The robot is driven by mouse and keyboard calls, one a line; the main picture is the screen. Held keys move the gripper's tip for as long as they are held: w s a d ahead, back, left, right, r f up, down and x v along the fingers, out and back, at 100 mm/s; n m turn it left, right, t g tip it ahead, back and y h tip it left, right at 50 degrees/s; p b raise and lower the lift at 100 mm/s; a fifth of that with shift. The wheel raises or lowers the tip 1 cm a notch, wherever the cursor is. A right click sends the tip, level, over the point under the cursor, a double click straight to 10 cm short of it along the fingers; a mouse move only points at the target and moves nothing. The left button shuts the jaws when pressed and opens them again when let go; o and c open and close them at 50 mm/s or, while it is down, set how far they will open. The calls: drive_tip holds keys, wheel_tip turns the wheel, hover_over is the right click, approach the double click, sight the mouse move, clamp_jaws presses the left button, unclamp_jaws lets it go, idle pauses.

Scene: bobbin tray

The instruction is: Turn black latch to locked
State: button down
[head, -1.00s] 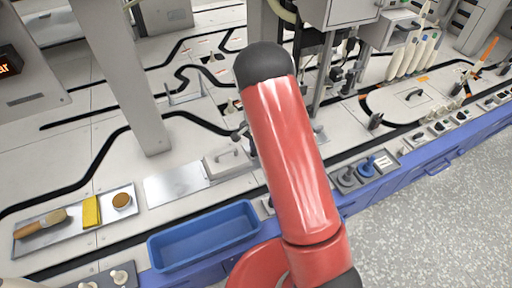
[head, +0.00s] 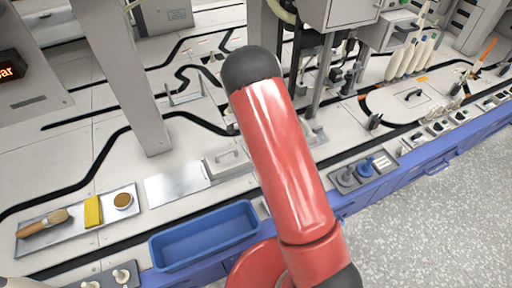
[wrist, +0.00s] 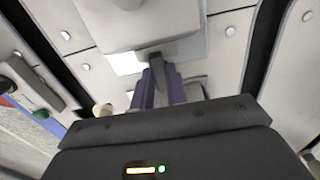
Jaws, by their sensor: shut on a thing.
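In the wrist view, my gripper (wrist: 161,72) has its two dark fingers closed together on a dark piece, which looks like the black latch (wrist: 156,50). The latch sits at the lower edge of a pale block (wrist: 135,22). Its turned position, locked or not, cannot be made out, and the fingers cover part of it. In the head view, my red arm hides the gripper and the latch.
A blue tray (head: 205,238) stands at the bench's front edge, left of my arm. A brush (head: 45,222) and a yellow block (head: 93,211) lie on a metal plate. A grey post (head: 125,85) rises at the left. Blue and grey knobs (head: 367,168) stand right of my arm.

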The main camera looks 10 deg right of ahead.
drive_tip(key=c, duration=1.4)
unclamp_jaws()
wheel_tip(320, 180, up, 8)
drive_tip(key=shift+f, duration=0.1)
